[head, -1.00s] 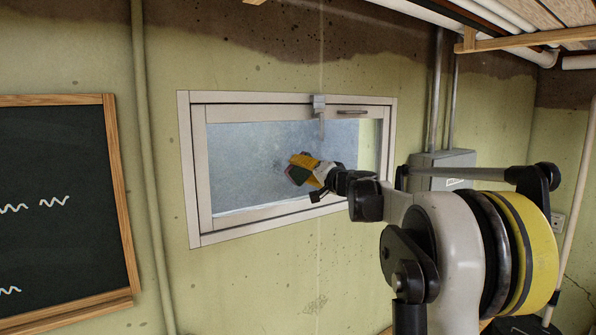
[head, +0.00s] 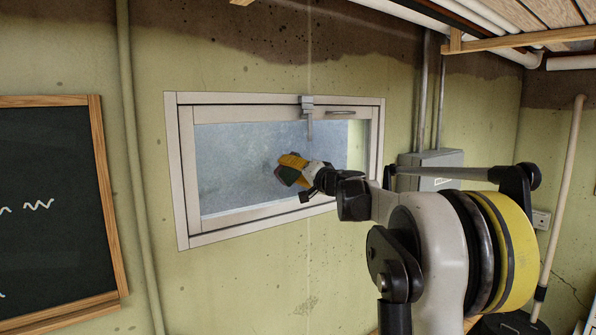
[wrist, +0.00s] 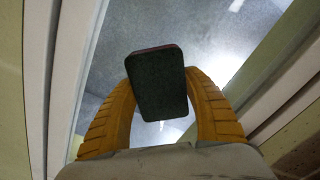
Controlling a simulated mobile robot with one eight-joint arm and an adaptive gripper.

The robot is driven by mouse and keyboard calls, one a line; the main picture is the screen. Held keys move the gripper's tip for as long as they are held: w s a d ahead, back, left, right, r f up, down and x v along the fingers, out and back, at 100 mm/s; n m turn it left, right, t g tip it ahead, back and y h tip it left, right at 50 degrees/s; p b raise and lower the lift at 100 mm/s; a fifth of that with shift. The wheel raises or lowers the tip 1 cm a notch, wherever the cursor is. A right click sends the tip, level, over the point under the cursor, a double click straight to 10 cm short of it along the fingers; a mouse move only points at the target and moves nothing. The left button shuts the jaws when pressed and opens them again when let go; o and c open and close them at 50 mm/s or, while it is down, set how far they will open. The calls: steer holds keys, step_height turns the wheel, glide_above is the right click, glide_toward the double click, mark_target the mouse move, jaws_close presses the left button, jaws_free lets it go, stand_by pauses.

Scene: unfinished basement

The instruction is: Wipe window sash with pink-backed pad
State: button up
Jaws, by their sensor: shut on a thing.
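The window sash (head: 186,170) is a pale frame around a hazy grey glass pane (head: 235,165), set in the wall. In the wrist view the glass (wrist: 215,50) fills the area beyond the fingers, with frame bars on both sides. My gripper (head: 291,170) is in front of the pane, right of its middle. In the wrist view its yellow fingers (wrist: 160,100) are shut on the pad (wrist: 158,85), which shows a dark face and a thin reddish edge. The pad (head: 287,176) also shows in the head view. Whether it touches the glass I cannot tell.
A chalkboard (head: 45,200) is at the left. A grey electrical box (head: 431,165) is on the wall at the right. Pipes run overhead.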

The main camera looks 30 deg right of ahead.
mark_target(258, 173)
steer(key=shift+s+a+b, duration=0.2)
steer(key=shift+a+b, duration=0.2)
steer(key=shift+a, duration=5)
steer(key=shift+s+d+f, duration=0.1)
steer(key=shift+s+d, duration=0.05)
steer(key=shift+s, duration=2.85)
steer(key=shift+s+d, duration=0.1)
steer(key=shift+s, duration=1.4)
